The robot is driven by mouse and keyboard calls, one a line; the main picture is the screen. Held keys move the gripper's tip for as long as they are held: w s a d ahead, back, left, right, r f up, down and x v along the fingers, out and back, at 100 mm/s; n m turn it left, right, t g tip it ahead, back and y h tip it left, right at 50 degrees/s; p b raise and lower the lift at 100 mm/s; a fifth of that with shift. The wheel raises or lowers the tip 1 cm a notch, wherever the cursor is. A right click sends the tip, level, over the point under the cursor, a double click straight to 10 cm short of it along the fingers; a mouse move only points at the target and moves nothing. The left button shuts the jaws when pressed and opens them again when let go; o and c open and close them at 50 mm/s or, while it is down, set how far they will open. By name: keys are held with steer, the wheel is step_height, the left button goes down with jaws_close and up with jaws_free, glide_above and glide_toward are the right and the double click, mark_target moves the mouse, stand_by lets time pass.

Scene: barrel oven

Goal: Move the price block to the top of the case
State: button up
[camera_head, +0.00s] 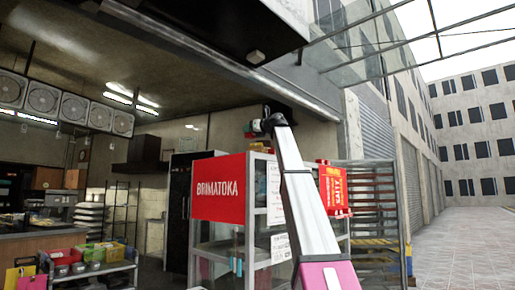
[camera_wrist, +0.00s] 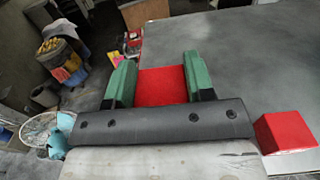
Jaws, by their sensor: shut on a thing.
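The case (camera_head: 232,240) is a glass-sided cabinet with a red BRIMATOKA sign on its upper front. Its flat grey top (camera_wrist: 230,70) fills much of the wrist view. My gripper (camera_head: 255,128) is above the case, at its upper edge in the head view. In the wrist view its two green fingers (camera_wrist: 160,75) are shut on a red block (camera_wrist: 162,84), which I take as the price block. Whether the block touches the top is unclear. In the head view the block is too small to make out clearly.
A second red block-like thing (camera_wrist: 285,132) sits at the right of the wrist view. A red and yellow sign (camera_head: 334,188) stands at the case's right side, near a metal rack (camera_head: 375,200). A trolley with coloured boxes (camera_head: 95,255) is at the left. Much of the case top looks clear.

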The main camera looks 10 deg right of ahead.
steer(key=w+d+f, duration=0.2)
steer(key=w+d, duration=0.1)
steer(key=shift+f, duration=2.3)
steer(key=shift+s+f, duration=0.1)
steer(key=shift+f, duration=0.55)
steer(key=o, duration=1)
steer(key=shift+f, duration=0.15)
steer(key=shift+r, duration=0.5)
steer(key=v, duration=1.2)
steer(key=shift+r, duration=0.25)
steer(key=shift+f, duration=0.1)
